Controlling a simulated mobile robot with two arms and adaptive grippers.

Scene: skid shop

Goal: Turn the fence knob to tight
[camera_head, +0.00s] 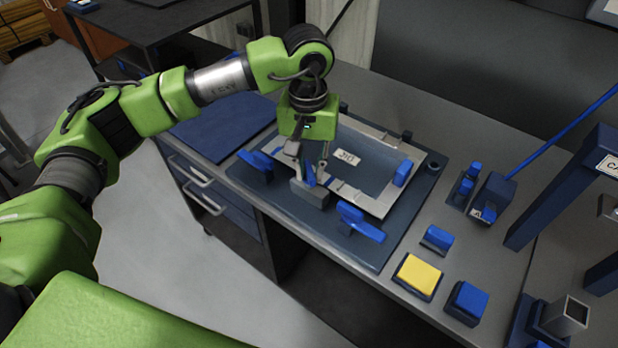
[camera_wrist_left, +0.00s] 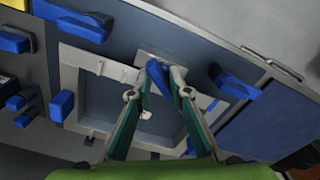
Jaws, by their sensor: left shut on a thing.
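The fence is a grey block (camera_head: 310,195) at the front edge of a grey frame on the dark blue jig plate (camera_head: 385,245). A blue knob (camera_wrist_left: 160,78) stands at the fence, seen tilted in the left wrist view. My left gripper (camera_head: 308,170) points down over it, with its fingertips (camera_wrist_left: 167,72) on either side of the knob, shut on it. In the head view the fingers hide much of the knob. Any tight or loose marking is too small to read. My right gripper is in neither view.
Blue clamp handles (camera_head: 360,222) and (camera_head: 256,164) flank the fence closely. A blue block (camera_head: 402,173) sits on the frame's right side. A yellow-topped box (camera_head: 418,276) and a blue-topped box (camera_head: 466,302) stand at the right. A blue mat (camera_head: 222,124) lies clear at left.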

